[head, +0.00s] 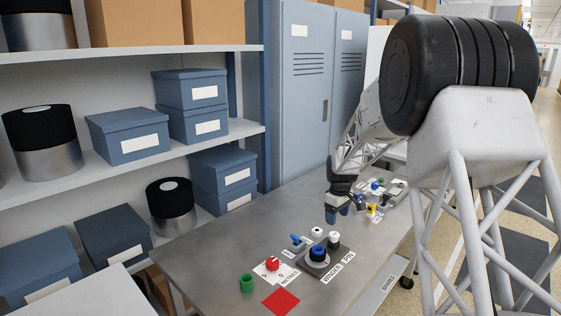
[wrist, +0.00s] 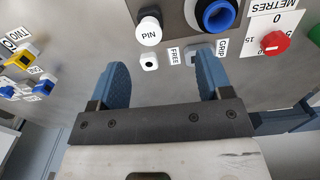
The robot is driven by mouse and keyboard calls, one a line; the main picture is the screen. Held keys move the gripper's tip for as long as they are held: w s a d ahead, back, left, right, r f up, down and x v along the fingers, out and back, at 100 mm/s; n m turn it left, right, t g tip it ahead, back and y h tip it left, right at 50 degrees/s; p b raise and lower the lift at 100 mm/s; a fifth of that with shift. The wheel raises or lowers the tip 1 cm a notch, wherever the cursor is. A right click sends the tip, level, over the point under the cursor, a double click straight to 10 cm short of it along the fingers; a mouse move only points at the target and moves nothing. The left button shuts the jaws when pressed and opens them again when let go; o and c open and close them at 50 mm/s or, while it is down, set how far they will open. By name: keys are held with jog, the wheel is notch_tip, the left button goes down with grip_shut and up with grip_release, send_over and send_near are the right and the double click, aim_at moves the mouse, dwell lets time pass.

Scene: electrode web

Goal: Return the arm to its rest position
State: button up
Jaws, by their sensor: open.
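My gripper (head: 337,208) hangs over the far half of the grey metal table (head: 215,245) in the head view. In the wrist view its two blue fingers (wrist: 162,74) are spread apart with nothing between them. The white PIN knob (wrist: 148,31) and the blue ring of the winder (wrist: 219,14) lie beyond the fingertips, apart from them. In the head view the winder's blue top (head: 318,252) and the white pin knob (head: 333,238) stand on a dark plate. The blue lever (head: 297,240) by the FREE and GRIP labels is partly behind a finger in the wrist view.
A red METRES dial (head: 272,263), green cylinder (head: 247,283) and red square (head: 281,303) occupy the near table. Yellow and blue knobs (head: 371,208) stand farther back. Shelves with blue boxes (head: 128,134) line the left; blue lockers (head: 305,95) stand behind. The table's left side is clear.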

jog(key=s+a+r+m, duration=0.1)
jog(key=s+r, duration=0.4)
jog(key=s, duration=0.4)
jog(key=s+a+r+m+t, duration=0.1)
jog(key=s+r+m, duration=0.1)
jog(key=s+r, duration=0.5)
jog(key=s+a+r+m, duration=0.1)
jog(key=s+r, duration=0.3)
jog(key=s, duration=0.6)
jog(key=s+a+m+t, duration=0.1)
jog(key=s+m, duration=0.3)
jog(key=s, duration=2.4)
jog(key=shift+a+f+m, duration=0.15)
jog(key=shift+a+m, duration=0.15)
jog(key=shift+a, duration=0.1)
